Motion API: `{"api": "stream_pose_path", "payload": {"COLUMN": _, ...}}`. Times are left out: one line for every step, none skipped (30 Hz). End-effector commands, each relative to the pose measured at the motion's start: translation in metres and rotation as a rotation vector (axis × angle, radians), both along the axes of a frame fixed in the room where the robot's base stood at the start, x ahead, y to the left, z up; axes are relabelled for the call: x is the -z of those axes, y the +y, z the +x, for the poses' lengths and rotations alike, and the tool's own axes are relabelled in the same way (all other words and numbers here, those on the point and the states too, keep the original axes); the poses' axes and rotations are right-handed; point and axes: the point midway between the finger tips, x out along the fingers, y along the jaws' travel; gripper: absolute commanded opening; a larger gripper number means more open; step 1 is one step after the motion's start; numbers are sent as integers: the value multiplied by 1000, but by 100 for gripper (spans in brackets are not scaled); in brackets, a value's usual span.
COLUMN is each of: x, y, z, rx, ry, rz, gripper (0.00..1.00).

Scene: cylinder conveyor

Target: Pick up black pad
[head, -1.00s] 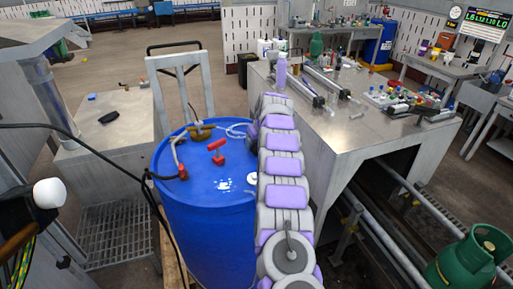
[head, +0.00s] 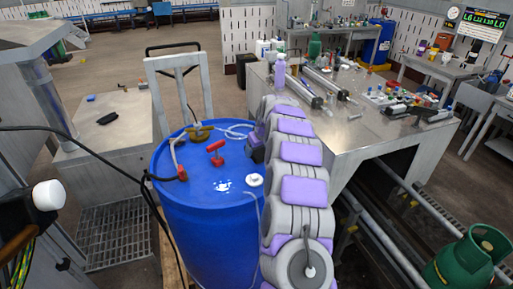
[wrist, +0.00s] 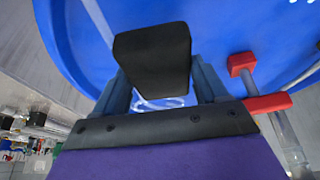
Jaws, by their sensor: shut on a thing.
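The black pad (wrist: 153,58) is a thick dark block with rounded edges in the wrist view. My gripper (wrist: 158,85) is shut on it, with one blue finger on each side. The held pad is over the blue drum's top (wrist: 75,30). In the head view my purple and grey arm reaches forward along the drum's right side. A small dark part by the arm at the drum's far right edge (head: 256,148) is mostly hidden, and I cannot tell whether it is finger or pad.
The blue drum (head: 205,225) carries red-handled valves (head: 214,150) and a hose. Another dark item (head: 107,118) lies on the left metal table (head: 110,150). A cluttered metal bench (head: 370,140) stands right; a green gas cylinder (head: 468,262) is at front right.

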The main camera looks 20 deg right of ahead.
Motion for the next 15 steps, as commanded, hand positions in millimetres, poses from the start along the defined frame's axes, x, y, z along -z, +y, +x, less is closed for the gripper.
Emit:
{"api": "stream_pose_path", "payload": {"x": 0, "y": 2, "z": -5, "rx": -2, "ry": 5, "rz": 3, "gripper": 44}}
{"api": "stream_pose_path", "payload": {"x": 0, "y": 3, "z": -8, "rx": -3, "ry": 6, "rz": 3, "gripper": 44}}
{"api": "stream_pose_path", "payload": {"x": 0, "y": 3, "z": -11, "rx": -2, "ry": 6, "rz": 3, "gripper": 44}}
{"api": "stream_pose_path", "payload": {"x": -1, "y": 3, "z": -13, "rx": -1, "ry": 3, "rz": 2, "gripper": 44}}
{"api": "stream_pose_path", "payload": {"x": -2, "y": 3, "z": -15, "rx": -1, "ry": 3, "rz": 1, "gripper": 44}}
{"api": "stream_pose_path", "payload": {"x": -2, "y": 4, "z": -19, "rx": -1, "ry": 2, "rz": 2, "gripper": 44}}
{"api": "stream_pose_path", "payload": {"x": -2, "y": 5, "z": -21, "rx": -1, "ry": 2, "rz": 2, "gripper": 44}}
{"api": "stream_pose_path", "payload": {"x": -3, "y": 6, "z": -24, "rx": -1, "ry": 2, "rz": 2, "gripper": 44}}
{"api": "stream_pose_path", "payload": {"x": -3, "y": 6, "z": -27, "rx": -1, "ry": 3, "rz": 2, "gripper": 44}}
{"api": "stream_pose_path", "payload": {"x": -3, "y": 7, "z": -30, "rx": -2, "ry": 5, "rz": 3, "gripper": 44}}
{"api": "stream_pose_path", "payload": {"x": -2, "y": 8, "z": -33, "rx": -2, "ry": 5, "rz": 2, "gripper": 44}}
{"api": "stream_pose_path", "payload": {"x": -2, "y": 8, "z": -37, "rx": -2, "ry": 6, "rz": 2, "gripper": 44}}
{"api": "stream_pose_path", "payload": {"x": -3, "y": 8, "z": -39, "rx": -2, "ry": 4, "rz": 2, "gripper": 44}}
{"api": "stream_pose_path", "payload": {"x": -5, "y": 8, "z": -42, "rx": -2, "ry": 1, "rz": 1, "gripper": 44}}
{"api": "stream_pose_path", "payload": {"x": -6, "y": 9, "z": -45, "rx": -2, "ry": 0, "rz": 1, "gripper": 44}}
